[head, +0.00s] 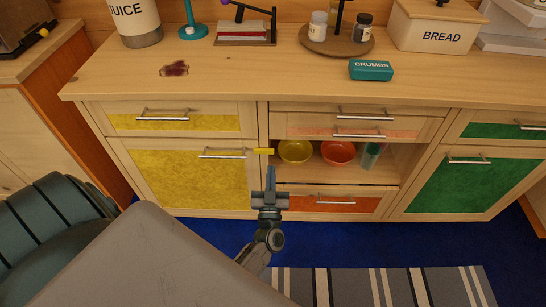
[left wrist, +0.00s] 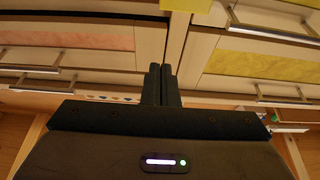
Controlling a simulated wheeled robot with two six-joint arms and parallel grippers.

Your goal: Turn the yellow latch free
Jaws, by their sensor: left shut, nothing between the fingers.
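The yellow latch (head: 263,151) is a small bar lying level across the upright post between the yellow lower door (head: 190,182) and the open shelf. Its left end reaches over the door's edge. It also shows at the top edge of the left wrist view (left wrist: 188,5), partly cut off. My left gripper (head: 270,172) is in front of the cabinet, just below the latch in the head view and apart from it. Its fingers are together and empty, as the left wrist view (left wrist: 162,72) also shows. My right gripper is not in view.
Bar handles (head: 222,155) stick out from doors and drawers. The counter above holds a teal crumbs box (head: 371,70) and a bread bin (head: 435,25).

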